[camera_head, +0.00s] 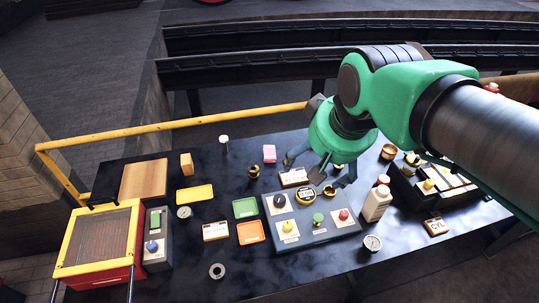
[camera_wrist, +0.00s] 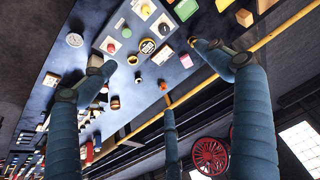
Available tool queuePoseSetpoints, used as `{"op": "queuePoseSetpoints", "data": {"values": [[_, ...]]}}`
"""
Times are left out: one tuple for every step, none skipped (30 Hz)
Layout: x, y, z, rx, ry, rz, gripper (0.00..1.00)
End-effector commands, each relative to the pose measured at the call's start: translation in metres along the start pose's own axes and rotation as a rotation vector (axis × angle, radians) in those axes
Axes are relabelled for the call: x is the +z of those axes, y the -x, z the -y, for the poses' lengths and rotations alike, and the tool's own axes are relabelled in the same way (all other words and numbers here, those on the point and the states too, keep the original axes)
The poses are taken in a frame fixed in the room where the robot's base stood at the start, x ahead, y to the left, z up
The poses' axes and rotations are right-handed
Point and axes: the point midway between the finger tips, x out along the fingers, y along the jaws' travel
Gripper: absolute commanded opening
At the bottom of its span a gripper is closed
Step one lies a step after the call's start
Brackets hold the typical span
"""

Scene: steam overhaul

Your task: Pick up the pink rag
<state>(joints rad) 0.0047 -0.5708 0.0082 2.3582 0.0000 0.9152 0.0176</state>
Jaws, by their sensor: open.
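The pink rag (camera_head: 269,153) is a small folded block on the dark tabletop near its back edge, in the middle of the head view. My gripper (camera_head: 318,171) is to the right of the rag, over the back of the table, with its fingers pointing down and nothing held. The rag and the gripper look apart. In the wrist view my gripper's blue fingers (camera_wrist: 150,62) are spread wide and empty.
A grey control panel (camera_head: 312,227) with coloured knobs stands in front of the gripper. A white bottle (camera_head: 376,203) stands right of it. Green (camera_head: 246,207), yellow (camera_head: 195,194) and orange (camera_head: 250,232) trays lie left. A yellow rail (camera_head: 180,124) runs behind the table.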

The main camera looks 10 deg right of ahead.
Motion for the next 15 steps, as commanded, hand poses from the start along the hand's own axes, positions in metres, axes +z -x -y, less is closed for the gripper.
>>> {"op": "queuePoseSetpoints", "data": {"values": [[-0.013, -0.004, 0.000, 0.001, -0.003, 0.013, 0.89], [-0.020, -0.005, 0.000, 0.001, -0.006, 0.019, 0.89], [-0.028, -0.008, 0.000, 0.001, -0.009, 0.027, 0.89], [-0.035, -0.010, 0.000, 0.002, -0.011, 0.032, 0.89], [-0.042, -0.012, 0.000, 0.002, -0.013, 0.038, 0.89], [-0.051, -0.015, -0.001, 0.002, -0.016, 0.045, 0.89], [-0.058, -0.018, -0.001, 0.003, -0.018, 0.052, 0.89], [-0.064, -0.020, -0.001, 0.003, -0.021, 0.057, 0.89], [-0.073, -0.024, -0.001, 0.004, -0.024, 0.065, 0.89], [-0.080, -0.027, -0.001, 0.004, -0.026, 0.070, 0.89], [-0.086, -0.030, -0.001, 0.004, -0.028, 0.076, 0.89], [-0.095, -0.035, -0.001, 0.005, -0.030, 0.084, 0.89], [-0.102, -0.038, -0.001, 0.005, -0.032, 0.089, 0.89], [-0.108, -0.042, -0.002, 0.006, -0.034, 0.095, 0.89], [-0.117, -0.047, -0.002, 0.006, -0.037, 0.102, 0.89]]}}
